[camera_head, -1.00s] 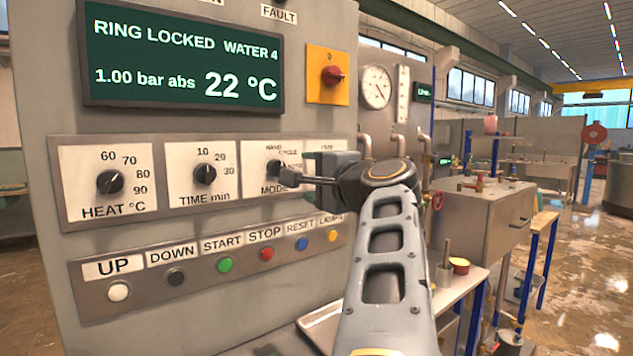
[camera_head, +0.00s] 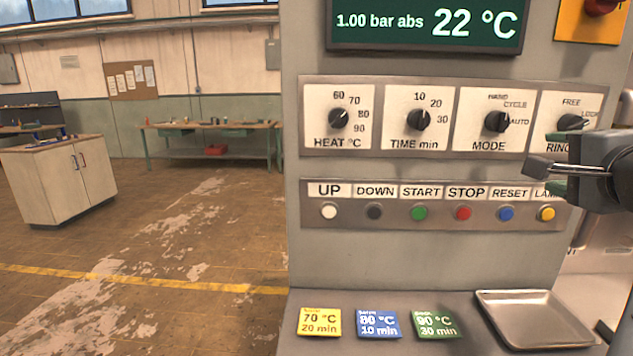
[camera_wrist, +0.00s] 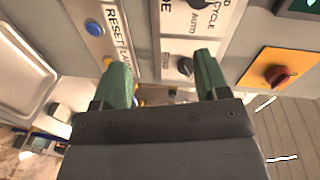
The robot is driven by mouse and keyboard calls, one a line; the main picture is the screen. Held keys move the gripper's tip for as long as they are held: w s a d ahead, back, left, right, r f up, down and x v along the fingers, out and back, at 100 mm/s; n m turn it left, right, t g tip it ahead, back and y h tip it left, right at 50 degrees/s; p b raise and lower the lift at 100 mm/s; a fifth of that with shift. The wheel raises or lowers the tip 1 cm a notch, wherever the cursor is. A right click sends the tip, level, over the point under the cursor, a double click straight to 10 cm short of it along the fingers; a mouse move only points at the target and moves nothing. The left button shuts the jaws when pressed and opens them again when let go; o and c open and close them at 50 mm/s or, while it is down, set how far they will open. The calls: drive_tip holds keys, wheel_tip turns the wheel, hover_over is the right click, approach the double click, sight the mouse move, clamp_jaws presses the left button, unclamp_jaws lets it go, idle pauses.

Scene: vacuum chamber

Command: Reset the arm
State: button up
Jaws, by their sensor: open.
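My gripper (camera_head: 548,178) is at the right edge of the head view, in front of the control panel near the RING knob (camera_head: 571,122) and the LAMP button (camera_head: 547,213). In the wrist view, the two green-padded fingers of my gripper (camera_wrist: 163,72) stand apart with nothing between them. The panel's RESET button (camera_wrist: 94,28) and MODE knob (camera_wrist: 186,67) show beyond the fingers. My arm comes in from the right; most of it is outside the head view.
The grey panel also carries the HEAT knob (camera_head: 338,119), TIME knob (camera_head: 418,120) and a display (camera_head: 425,28). Below are yellow (camera_head: 320,322), blue (camera_head: 379,324) and green (camera_head: 436,325) cards and a metal tray (camera_head: 535,320). Open floor (camera_head: 150,240) lies left.

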drive_tip(key=a+f+n+g+y+p, duration=0.1)
drive_tip(key=a+f+n+g+p, duration=0.2)
drive_tip(key=f, duration=0.7)
drive_tip(key=a+f+n+g+y+p, duration=0.15)
drive_tip(key=a+f+n+g, duration=0.3)
drive_tip(key=f, duration=0.55)
drive_tip(key=s+a+f+n+g+p, duration=0.2)
drive_tip(key=a+f+n+p, duration=0.1)
drive_tip(key=a+f+n, duration=0.1)
drive_tip(key=s+a+f+n+g+p, duration=0.2)
drive_tip(key=a+f+n+g+p, duration=0.1)
drive_tip(key=a, duration=0.6)
drive_tip(key=f+n, duration=0.1)
drive_tip(key=n, duration=0.1)
drive_tip(key=shift+s+n, duration=0.15)
drive_tip(key=shift+n, duration=0.2)
drive_tip(key=shift+a+r+n+y+p, duration=0.15)
drive_tip(key=shift+a+r+n+y, duration=0.15)
drive_tip(key=shift+a, duration=0.45)
drive_tip(key=shift+a+r+n+y+p, duration=0.15)
drive_tip(key=shift+a+n, duration=0.25)
drive_tip(key=shift+a, duration=0.35)
